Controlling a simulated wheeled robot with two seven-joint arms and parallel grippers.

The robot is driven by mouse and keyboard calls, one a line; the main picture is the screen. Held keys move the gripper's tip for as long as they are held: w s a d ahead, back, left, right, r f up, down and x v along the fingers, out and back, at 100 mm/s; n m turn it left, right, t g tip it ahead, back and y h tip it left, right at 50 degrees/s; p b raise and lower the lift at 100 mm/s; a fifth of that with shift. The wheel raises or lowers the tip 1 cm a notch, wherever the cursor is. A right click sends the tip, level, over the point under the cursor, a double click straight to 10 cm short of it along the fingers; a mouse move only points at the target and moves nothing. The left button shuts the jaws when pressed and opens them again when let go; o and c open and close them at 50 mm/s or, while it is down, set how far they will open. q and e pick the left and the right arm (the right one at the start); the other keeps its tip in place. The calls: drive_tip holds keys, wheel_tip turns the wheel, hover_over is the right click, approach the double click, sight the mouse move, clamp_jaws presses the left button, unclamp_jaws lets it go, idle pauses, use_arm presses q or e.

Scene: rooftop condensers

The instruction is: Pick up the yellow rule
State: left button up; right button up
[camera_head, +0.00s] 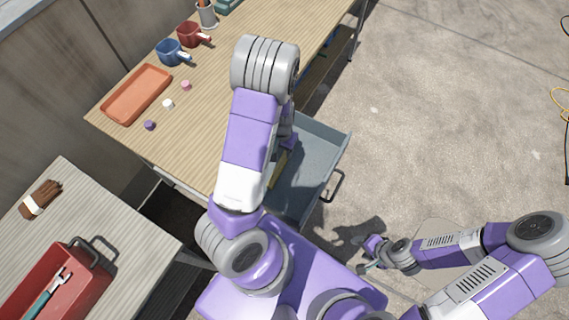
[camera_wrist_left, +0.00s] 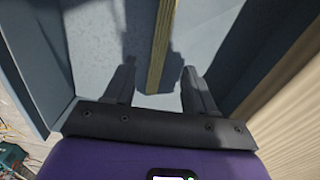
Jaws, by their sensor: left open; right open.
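The yellow rule (camera_head: 279,170) lies in an open blue-grey drawer (camera_head: 318,150), partly hidden behind my left arm. In the left wrist view the rule (camera_wrist_left: 161,45) runs up from between my left fingers to the top edge. My left gripper (camera_wrist_left: 158,68) is open, one finger on each side of the rule's near end, with a gap on both sides. I cannot tell how far above the rule the fingertips are. In the head view my left gripper is mostly hidden by its arm. My right gripper (camera_head: 370,262) is open and empty, over the floor at the lower right.
The drawer walls stand close around my left gripper, with a handle (camera_head: 336,186) outside. The wooden bench (camera_head: 215,100) holds an orange tray (camera_head: 137,94), blue mug (camera_head: 171,52) and red mug (camera_head: 190,35). A red toolbox (camera_head: 75,262) stands on the grey table at lower left. Floor at right is mostly clear.

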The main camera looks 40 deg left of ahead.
sight(282, 162)
use_arm(q)
drive_tip(key=shift+w+f+b, duration=0.1)
drive_tip(key=shift+f+b, duration=0.3)
drive_tip(key=shift+f, duration=0.45)
wheel_tip(282, 162, down, 7)
drive_tip(key=b, duration=0.3)
drive_tip(key=shift+r, duration=0.1)
clamp_jaws()
